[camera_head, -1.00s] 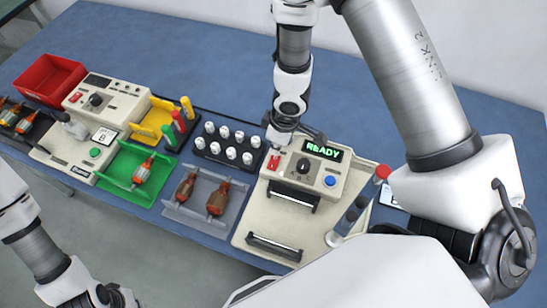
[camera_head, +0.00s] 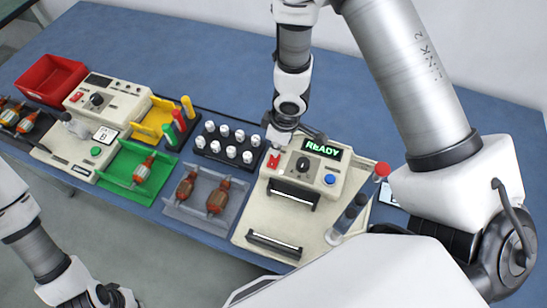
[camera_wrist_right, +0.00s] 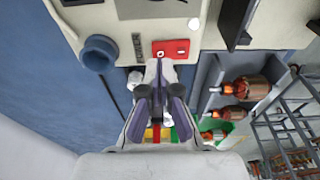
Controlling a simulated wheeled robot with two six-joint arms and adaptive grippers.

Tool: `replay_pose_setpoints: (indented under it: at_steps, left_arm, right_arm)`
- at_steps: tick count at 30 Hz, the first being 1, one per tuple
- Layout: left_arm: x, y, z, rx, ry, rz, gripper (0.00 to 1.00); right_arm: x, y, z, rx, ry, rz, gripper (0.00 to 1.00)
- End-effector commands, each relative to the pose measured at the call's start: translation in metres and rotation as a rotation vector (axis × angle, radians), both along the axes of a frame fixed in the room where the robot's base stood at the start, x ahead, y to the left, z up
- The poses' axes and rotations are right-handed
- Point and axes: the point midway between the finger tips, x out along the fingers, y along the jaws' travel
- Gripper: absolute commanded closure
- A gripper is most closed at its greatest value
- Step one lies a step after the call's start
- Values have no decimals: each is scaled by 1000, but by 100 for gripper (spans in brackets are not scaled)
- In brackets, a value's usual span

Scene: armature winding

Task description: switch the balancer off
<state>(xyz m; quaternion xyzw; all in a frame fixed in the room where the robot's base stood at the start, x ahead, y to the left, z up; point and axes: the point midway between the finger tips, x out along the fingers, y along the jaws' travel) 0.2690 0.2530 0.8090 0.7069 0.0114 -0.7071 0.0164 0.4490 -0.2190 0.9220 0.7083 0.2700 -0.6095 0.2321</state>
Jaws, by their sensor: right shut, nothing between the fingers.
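The balancer (camera_head: 333,181) is the cream machine at the right, with a lit green READY display (camera_head: 322,150), a dark knob (camera_head: 303,165) and a blue button (camera_head: 330,181). Its red power switch (camera_head: 273,162) is at the left of its panel. In the right wrist view the red switch (camera_wrist_right: 171,48) shows beside the POWER label, beyond the fingertips. My right gripper (camera_head: 276,146) is shut and empty, just behind the switch; I cannot tell if it touches. It also shows in the right wrist view (camera_wrist_right: 159,95). My left gripper (camera_head: 112,297) is at the bottom left, its fingers unclear.
A second cream machine (camera_head: 128,94) stands at the left beside a red bin (camera_head: 50,75). A green tray (camera_head: 125,185), a grey tray (camera_head: 180,213) with armatures and a dark rack (camera_head: 208,154) of white-topped pieces lie between the machines. The blue table (camera_head: 180,50) is clear behind.

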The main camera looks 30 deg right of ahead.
Motion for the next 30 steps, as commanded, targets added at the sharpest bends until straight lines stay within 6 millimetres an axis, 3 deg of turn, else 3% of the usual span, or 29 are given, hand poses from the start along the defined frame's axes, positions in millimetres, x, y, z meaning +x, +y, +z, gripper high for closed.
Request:
replay_pose_setpoints:
  at_steps: [30]
  left_arm:
    - [0,0,-9,0,0,0,100]
  right_arm:
    - [0,0,-10,0,0,0,100]
